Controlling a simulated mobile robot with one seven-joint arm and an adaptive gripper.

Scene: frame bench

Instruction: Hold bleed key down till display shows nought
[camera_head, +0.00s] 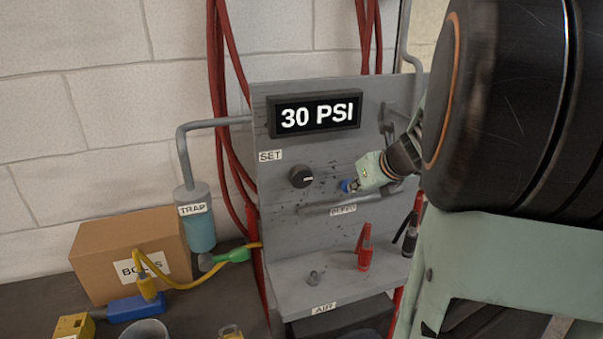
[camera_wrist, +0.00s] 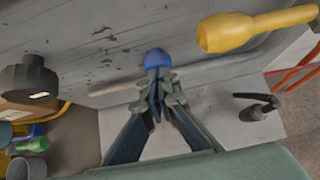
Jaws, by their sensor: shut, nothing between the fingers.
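The display (camera_head: 317,115) on the grey panel reads 30 PSI. The blue bleed key (camera_head: 346,186) is a small round button on the panel, below the display and above a blurred label (camera_head: 343,210). My gripper (camera_head: 357,185) comes in from the right with its fingertips shut and empty, at the key. In the wrist view, the closed fingertips (camera_wrist: 158,76) meet or almost meet the blue key (camera_wrist: 157,58) and cover its lower part. I cannot tell whether the key is pressed in.
A black knob (camera_head: 302,176) by the SET label is left of the key. In the wrist view, a yellow handle (camera_wrist: 250,28) juts out close on the right. A red fitting (camera_head: 365,250) stands on the shelf below. The box (camera_head: 130,250) and trap (camera_head: 199,220) are left.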

